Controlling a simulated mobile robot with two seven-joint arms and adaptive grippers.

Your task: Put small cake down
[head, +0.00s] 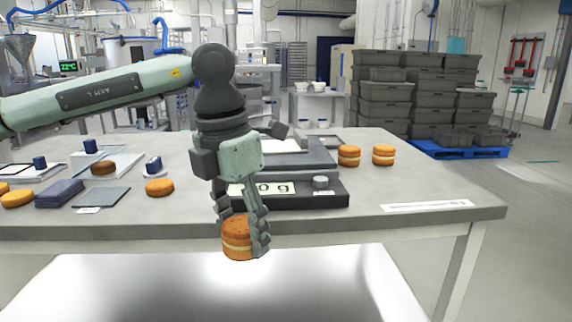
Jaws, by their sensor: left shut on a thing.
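My left gripper (243,232) comes in from the left and points down. It is shut on a small filled round cake (237,240), orange-brown with a pale filling band. The cake is held in front of the table's near edge, apart from the tabletop as seen here. Behind the gripper stands a dark scale (300,193) with a lit display reading partly hidden by the gripper. Two similar filled cakes, one (349,156) and another (383,155), stand on the table right of the scale. My right gripper is not in view.
The grey table (420,180) has free room at its right, near a white label strip (428,205). At the left lie single rounds (159,187), a dark cloth stack (60,193), a dark mat (101,197) and white trays (125,158). Grey crates (385,105) stand behind.

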